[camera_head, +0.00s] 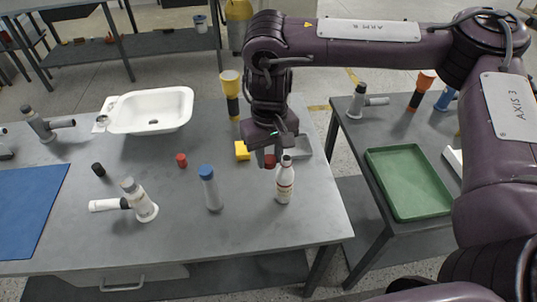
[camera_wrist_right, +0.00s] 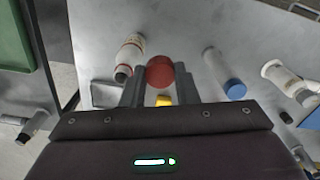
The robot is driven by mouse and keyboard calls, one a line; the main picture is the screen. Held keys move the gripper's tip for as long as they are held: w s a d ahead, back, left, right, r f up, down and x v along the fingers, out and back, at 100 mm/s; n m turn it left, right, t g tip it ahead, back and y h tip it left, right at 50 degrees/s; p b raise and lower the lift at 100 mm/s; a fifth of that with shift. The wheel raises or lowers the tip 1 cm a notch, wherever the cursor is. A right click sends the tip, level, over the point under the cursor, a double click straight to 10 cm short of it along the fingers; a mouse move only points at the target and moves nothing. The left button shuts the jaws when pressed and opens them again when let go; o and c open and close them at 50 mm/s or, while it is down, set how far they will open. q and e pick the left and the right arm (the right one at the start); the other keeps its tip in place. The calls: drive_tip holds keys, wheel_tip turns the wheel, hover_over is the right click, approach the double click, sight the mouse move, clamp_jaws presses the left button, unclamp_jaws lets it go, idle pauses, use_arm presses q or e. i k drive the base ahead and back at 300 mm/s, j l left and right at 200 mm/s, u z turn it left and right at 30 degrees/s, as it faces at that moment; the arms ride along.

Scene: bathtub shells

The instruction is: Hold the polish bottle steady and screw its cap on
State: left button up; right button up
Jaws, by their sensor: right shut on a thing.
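A white polish bottle (camera_head: 284,184) with a red-marked label stands upright on the grey table near its right end. It also shows in the right wrist view (camera_wrist_right: 131,52), with a dark top and a red ring at its neck. My right gripper (camera_head: 269,161) is shut on a round red cap (camera_wrist_right: 160,71). In the head view it is just left of the bottle's top. The held cap is beside the bottle, not on its neck; whether they touch is unclear. My left gripper is not in view.
A blue-capped bottle (camera_head: 210,189), a small red cap (camera_head: 181,160), a black cap (camera_head: 98,170) and a yellow block (camera_head: 242,151) are nearby on the table. A white bathtub shell (camera_head: 150,110) lies at the back. A green tray (camera_head: 410,182) is on the right table.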

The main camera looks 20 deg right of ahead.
sight(285, 180)
drive_tip(key=l+u, duration=0.15)
drive_tip(key=l, duration=0.3)
drive_tip(key=l+u, duration=0.1)
drive_tip(key=l, duration=0.35)
drive_tip(key=k+l+u, duration=0.15)
drive_tip(key=l, duration=0.25)
drive_tip(key=l+u, duration=0.15)
drive_tip(key=l, duration=0.3)
drive_tip(key=k+l+u, duration=0.1)
drive_tip(key=l, duration=0.3)
drive_tip(key=k, duration=0.05)
